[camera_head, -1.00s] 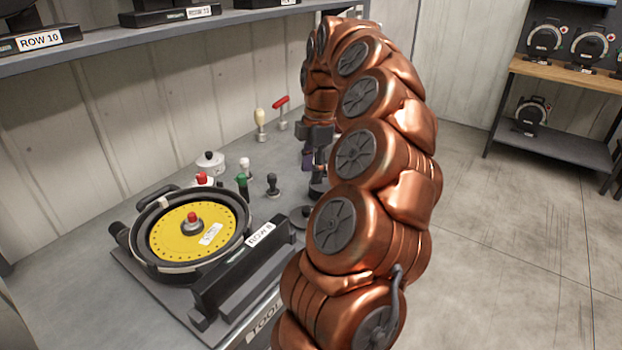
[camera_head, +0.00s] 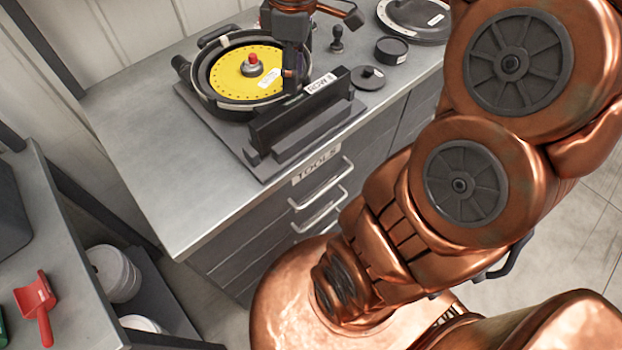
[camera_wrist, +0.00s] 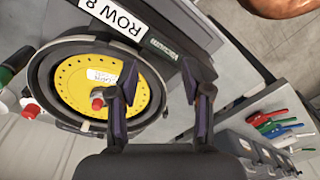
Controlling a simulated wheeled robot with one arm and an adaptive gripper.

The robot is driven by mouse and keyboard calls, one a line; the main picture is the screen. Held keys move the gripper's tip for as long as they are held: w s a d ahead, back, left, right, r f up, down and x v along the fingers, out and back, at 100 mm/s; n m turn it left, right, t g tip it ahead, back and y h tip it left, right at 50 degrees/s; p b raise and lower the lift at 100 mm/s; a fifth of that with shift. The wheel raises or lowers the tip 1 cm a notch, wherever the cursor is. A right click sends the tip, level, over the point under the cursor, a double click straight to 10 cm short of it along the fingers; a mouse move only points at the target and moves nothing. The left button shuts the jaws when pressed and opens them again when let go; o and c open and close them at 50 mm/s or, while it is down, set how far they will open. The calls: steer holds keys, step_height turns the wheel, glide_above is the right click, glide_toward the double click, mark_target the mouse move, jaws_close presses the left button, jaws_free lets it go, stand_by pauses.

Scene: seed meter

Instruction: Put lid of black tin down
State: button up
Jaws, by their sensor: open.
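The lid of the black tin (camera_head: 368,78), a flat dark disc with a small knob, lies on the grey counter near its front edge. The open black tin (camera_head: 391,50) stands just behind it to the right, apart from it. My gripper (camera_head: 291,82) is left of both, over the right side of the seed meter with the yellow plate (camera_head: 232,75). In the wrist view my gripper (camera_wrist: 160,82) is open with nothing between its fingers, and the yellow plate (camera_wrist: 78,78) lies below and to the left. Lid and tin are not seen in the wrist view.
A black block labelled ROW 8 (camera_head: 290,118) stands along the meter's front. A dark knobbed tool (camera_head: 337,40) and a large black disc (camera_head: 412,18) are farther back. The counter's left part is clear. A side shelf holds a red scoop (camera_head: 37,305).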

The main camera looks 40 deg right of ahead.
steer(key=s+a+f+m, duration=0.4)
steer(key=s, duration=0.4)
steer(key=s+a+f+m+g, duration=0.1)
steer(key=s+a+f+m, duration=0.4)
steer(key=s, duration=0.4)
steer(key=shift+s+a+f+g+h, duration=0.2)
steer(key=shift+g+h, duration=0.1)
steer(key=shift+h, duration=0.1)
steer(key=shift+r, duration=0.15)
